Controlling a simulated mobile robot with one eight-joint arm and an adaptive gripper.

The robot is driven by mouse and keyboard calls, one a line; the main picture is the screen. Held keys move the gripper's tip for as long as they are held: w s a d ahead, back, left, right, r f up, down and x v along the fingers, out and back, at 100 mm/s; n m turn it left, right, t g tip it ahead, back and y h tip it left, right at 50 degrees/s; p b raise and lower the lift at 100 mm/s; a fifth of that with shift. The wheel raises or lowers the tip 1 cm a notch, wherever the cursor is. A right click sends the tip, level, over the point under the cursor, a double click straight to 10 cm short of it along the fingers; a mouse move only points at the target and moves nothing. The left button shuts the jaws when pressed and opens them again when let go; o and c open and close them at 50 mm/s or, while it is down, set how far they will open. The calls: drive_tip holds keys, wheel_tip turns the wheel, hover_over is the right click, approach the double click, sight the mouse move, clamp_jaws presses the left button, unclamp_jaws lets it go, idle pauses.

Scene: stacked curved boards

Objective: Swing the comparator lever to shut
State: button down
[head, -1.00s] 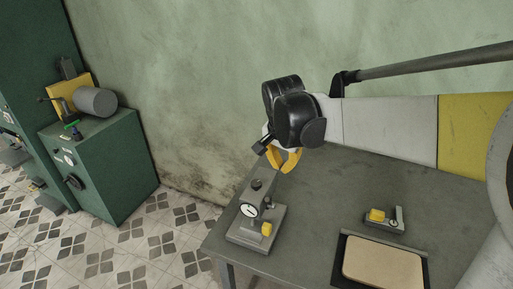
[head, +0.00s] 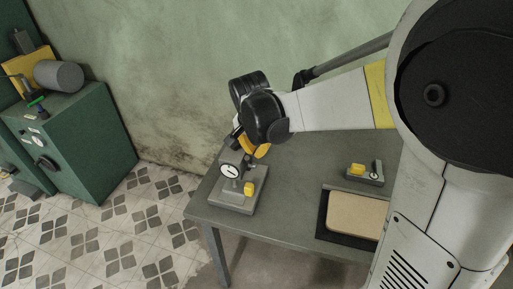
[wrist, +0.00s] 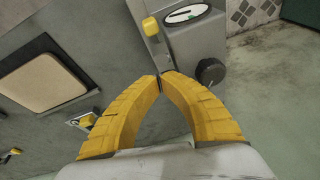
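The comparator (head: 232,203) is a grey stand with a round white dial and a yellow block (head: 249,188) on its base, at the table's left end. The wrist view shows its dial (wrist: 187,14), yellow block (wrist: 151,27) and a black knob (wrist: 210,72) on its side. I cannot clearly make out a separate lever on it. My gripper (head: 260,151) is at the comparator's upper part, partly hidden behind my wrist in the head view. Its yellow fingers (wrist: 162,78) meet at the tips, with nothing visible between them; whether they touch the comparator is unclear.
A small grey fixture with a yellow block (head: 357,169) stands to the right on the table (head: 285,205). A dark-framed tan pad (head: 355,214) lies in front of it. A green cabinet (head: 75,140) stands at the left, and the wall is behind the table.

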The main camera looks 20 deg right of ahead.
drive_tip(key=shift+s+a, duration=0.1)
drive_tip(key=shift+s+a+f, duration=0.1)
drive_tip(key=shift+s, duration=0.05)
idle(0.3)
drive_tip(key=shift+s+a+f+t+h+b, duration=0.1)
drive_tip(key=shift+s+a+t+h+b, duration=0.1)
drive_tip(key=shift+s+t+h+b, duration=0.3)
drive_tip(key=shift+t+h, duration=0.3)
drive_tip(key=shift+t, duration=0.3)
drive_tip(key=shift+s+a+f+b, duration=0.5)
drive_tip(key=shift+s+a+f, duration=0.6)
drive_tip(key=shift+s+f, duration=0.2)
